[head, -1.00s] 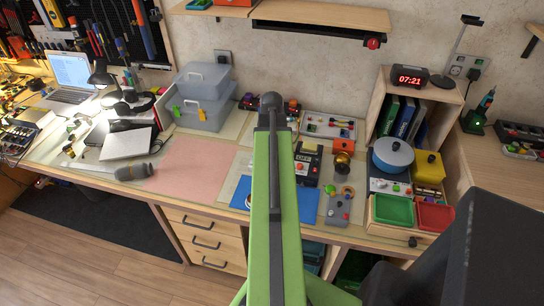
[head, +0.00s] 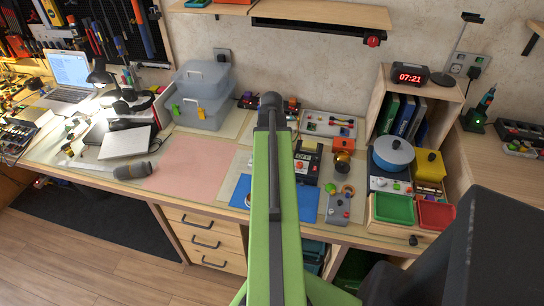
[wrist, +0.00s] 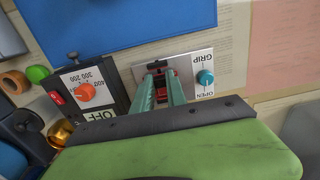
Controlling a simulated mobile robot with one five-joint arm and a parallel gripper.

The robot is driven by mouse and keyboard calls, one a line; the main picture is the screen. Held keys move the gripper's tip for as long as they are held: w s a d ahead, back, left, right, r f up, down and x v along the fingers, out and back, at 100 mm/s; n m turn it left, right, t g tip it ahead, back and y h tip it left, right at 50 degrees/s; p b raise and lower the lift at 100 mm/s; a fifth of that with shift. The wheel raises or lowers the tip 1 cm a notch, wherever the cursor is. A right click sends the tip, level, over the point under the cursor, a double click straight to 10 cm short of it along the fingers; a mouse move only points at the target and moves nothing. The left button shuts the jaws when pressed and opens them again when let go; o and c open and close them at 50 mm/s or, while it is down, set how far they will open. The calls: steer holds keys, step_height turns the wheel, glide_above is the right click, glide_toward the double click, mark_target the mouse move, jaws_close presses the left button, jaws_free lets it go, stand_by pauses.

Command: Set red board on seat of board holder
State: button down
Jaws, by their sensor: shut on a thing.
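My gripper (wrist: 165,92) shows in the wrist view as two teal fingers, shut on a small red board (wrist: 164,80), only partly visible between the fingertips. The fingertips are over the board holder (wrist: 196,62), a pale plate with a teal knob (wrist: 206,77) marked GRIP and OPEN. A dark part of the holder (wrist: 156,65) is just beyond the tips. I cannot tell whether the board touches the seat. In the head view my green arm hides the gripper, board and holder.
A dark station with an orange dial (wrist: 85,92) and OFF display stands left of the holder. A blue mat (wrist: 65,25) lies at upper left. A pink mat (head: 190,165) is bare.

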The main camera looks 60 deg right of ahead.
steer(key=c, duration=1.3)
jaws_free()
steer(key=shift+o, duration=0.2)
step_height(320, 180, up, 6)
steer(key=p, duration=0.6)
steer(key=shift+s, duration=0.1)
